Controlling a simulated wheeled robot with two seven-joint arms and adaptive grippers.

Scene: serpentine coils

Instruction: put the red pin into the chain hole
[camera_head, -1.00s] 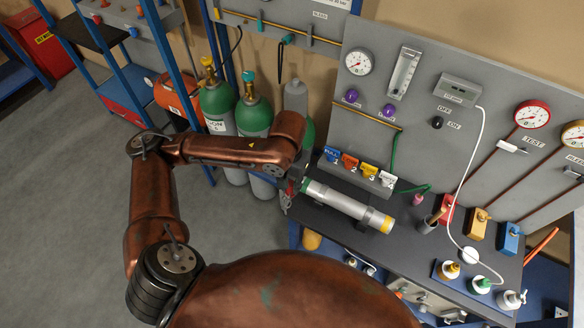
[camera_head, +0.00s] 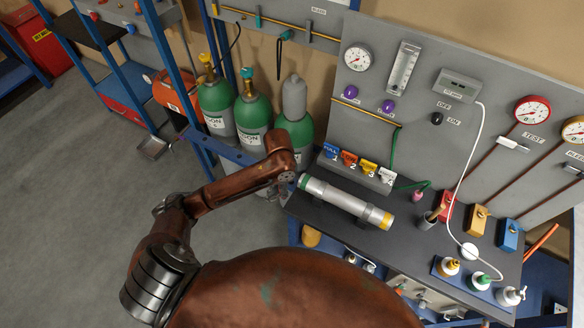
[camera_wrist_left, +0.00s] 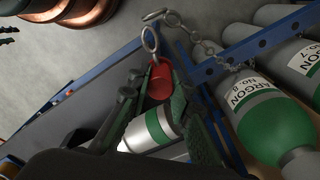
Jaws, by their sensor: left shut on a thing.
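The red pin (camera_wrist_left: 160,82), with a metal ring (camera_wrist_left: 150,41) at its top, sits between the fingers of my left gripper (camera_wrist_left: 157,80), which is shut on it. A silver chain (camera_wrist_left: 205,45) runs from an end link near that ring to a blue rail (camera_wrist_left: 232,62) with several holes, beside the gas cylinders. I cannot tell whether the ring and the chain touch. In the head view my left gripper (camera_head: 285,188) is small and partly hidden by its wrist, at the left end of the bench; the pin is not clear there. My right gripper is not in view.
A silver tube with green and yellow ends (camera_head: 345,203) lies on the dark bench (camera_head: 410,255), close to my gripper. Green gas cylinders (camera_head: 252,115) stand behind the arm. A gauge panel (camera_head: 420,100) rises behind the bench.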

